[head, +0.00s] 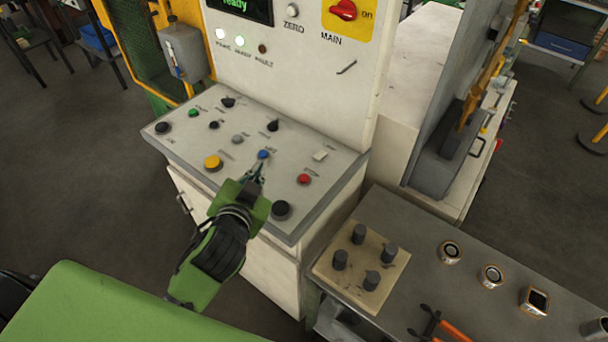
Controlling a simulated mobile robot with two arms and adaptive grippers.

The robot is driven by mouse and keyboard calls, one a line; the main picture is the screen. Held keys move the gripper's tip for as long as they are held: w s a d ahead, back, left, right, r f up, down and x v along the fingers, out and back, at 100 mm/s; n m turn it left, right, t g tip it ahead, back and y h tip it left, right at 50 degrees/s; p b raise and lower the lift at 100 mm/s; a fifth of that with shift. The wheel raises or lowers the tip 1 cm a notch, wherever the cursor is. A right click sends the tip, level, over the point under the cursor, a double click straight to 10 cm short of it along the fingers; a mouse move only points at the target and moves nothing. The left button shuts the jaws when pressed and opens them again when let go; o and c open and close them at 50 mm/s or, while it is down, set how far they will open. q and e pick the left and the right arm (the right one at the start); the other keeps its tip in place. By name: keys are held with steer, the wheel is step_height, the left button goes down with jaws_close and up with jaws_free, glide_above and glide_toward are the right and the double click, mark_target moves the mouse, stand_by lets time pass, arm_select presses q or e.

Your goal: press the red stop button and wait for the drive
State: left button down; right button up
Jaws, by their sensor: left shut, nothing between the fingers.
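The red button (304,179) sits on the right part of the sloped grey control panel (225,130), with a small label beside it. My left gripper (261,163) is over the panel with its fingers together and empty. Its fingertips are at or just in front of the blue button (263,154), to the left of the red one. I cannot tell whether they touch the blue button. The display (240,8) above reads "ready". Two lamps below it glow, and a third, brown one is dark. My right gripper is out of view.
Near the arm are a yellow button (212,162) and a black knob (281,209). A red main switch (343,10) is on the upright panel. A metal bench (440,290) at lower right bears a pegged block (362,265), round parts and orange-handled pliers (440,325).

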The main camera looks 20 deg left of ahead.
arm_select(q)
steer(key=w+d+r+m+t+h, duration=0.3)
steer(key=d+r+m, duration=0.1)
steer(key=r, duration=0.4)
steer(key=w+d+r+m+t+h, duration=0.2)
steer(key=w+d+r+m+t, duration=0.15)
steer(key=r, duration=0.45)
steer(key=s+d+r+m+g+h, duration=0.1)
steer(key=d+r+m+h, duration=0.4)
steer(key=d+m+h, duration=0.35)
steer(key=s+d+f+m+g+h, duration=0.25)
steer(key=d+m+g+h, duration=0.35)
steer(key=m, duration=0.4)
step_height(320, 180, down, 8)
steer(key=w+a+m+g+y, duration=0.2)
steer(key=m+g+y, duration=0.2)
steer(key=m+g, duration=0.1)
steer(key=w+a+f+y, duration=0.2)
steer(key=a+f+y, duration=0.1)
steer(key=a, duration=0.3)
steer(key=w+a+f+g+y, duration=0.1)
steer(key=w+a+f+y, duration=0.1)
steer(key=a+f+y, duration=0.2)
steer(key=a, duration=0.3)
steer(key=shift+f, duration=0.4)
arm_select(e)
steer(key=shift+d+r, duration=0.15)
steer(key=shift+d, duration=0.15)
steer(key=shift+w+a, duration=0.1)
